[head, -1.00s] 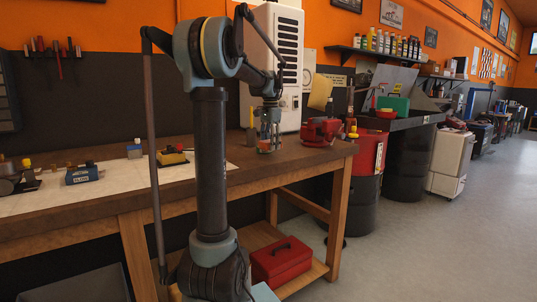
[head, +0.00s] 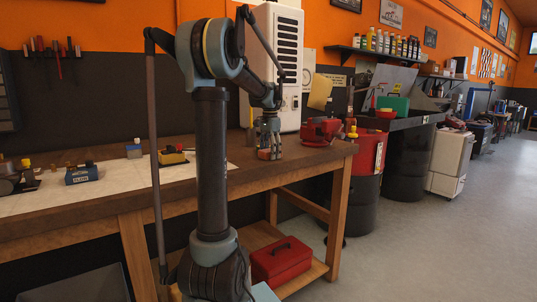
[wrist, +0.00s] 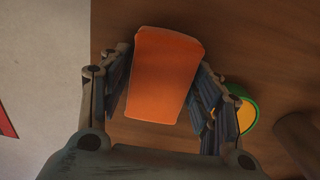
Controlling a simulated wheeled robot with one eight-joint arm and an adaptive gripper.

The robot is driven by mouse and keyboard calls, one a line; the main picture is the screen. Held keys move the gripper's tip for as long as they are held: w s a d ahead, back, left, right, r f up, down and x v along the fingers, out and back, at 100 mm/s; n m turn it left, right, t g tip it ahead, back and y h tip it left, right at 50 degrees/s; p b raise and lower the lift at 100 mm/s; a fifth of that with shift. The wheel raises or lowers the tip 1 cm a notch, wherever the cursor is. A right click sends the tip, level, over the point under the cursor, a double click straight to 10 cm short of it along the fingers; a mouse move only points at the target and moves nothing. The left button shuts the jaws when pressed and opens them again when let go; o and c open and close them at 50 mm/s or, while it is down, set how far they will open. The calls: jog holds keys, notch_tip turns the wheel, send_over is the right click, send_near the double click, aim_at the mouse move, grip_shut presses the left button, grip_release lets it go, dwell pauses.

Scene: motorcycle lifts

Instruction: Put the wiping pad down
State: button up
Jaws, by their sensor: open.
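The wiping pad, an orange block with rounded corners (wrist: 167,75), is between my gripper's two fingers in the wrist view, over the brown bench top. My gripper (wrist: 163,62) is open, with one finger on each side of the pad. Whether either finger touches it is hard to tell. In the head view my gripper (head: 268,148) is low over the workbench (head: 225,192), and a little of the orange pad shows between its fingers. Whether the pad rests on the wood cannot be made out.
A round green and yellow object (wrist: 243,114) is close by the right finger. A dark cylinder (wrist: 298,140) lies further right. A red vise (head: 320,131) stands right of my gripper, with a white cabinet (head: 276,60) behind. A pale sheet (head: 115,180) with small items covers the bench's left.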

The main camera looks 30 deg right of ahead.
notch_tip(320, 180, up, 12)
dwell(0.6)
jog(key=shift+r, duration=0.1)
dwell(0.4)
